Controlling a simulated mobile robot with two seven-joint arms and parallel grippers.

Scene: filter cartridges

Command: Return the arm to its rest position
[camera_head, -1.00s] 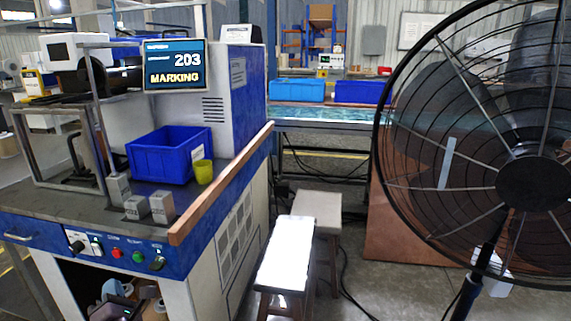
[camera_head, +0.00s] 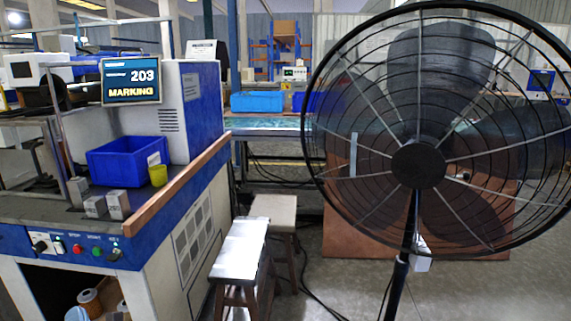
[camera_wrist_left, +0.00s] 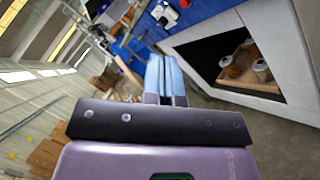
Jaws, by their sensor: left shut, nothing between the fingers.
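My left gripper (camera_head: 78,314) shows only as a small light-blue piece at the bottom left edge of the head view, in front of the machine's open lower compartment. In the left wrist view its two blue fingers (camera_wrist_left: 164,62) lie together, shut, with nothing between them. They point into free space beside the white and blue machine cabinet. Round orange and white items (camera_wrist_left: 237,60) lie inside the cabinet's open compartment, apart from the fingers. My right gripper is not in view.
The blue and white machine (camera_head: 170,205) stands left, with a blue bin (camera_head: 115,163), a yellow cup (camera_head: 158,175) and small grey blocks (camera_head: 95,207) on top. Two stools (camera_head: 240,250) stand beside it. A large black fan (camera_head: 418,165) fills the right. Some floor between is clear.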

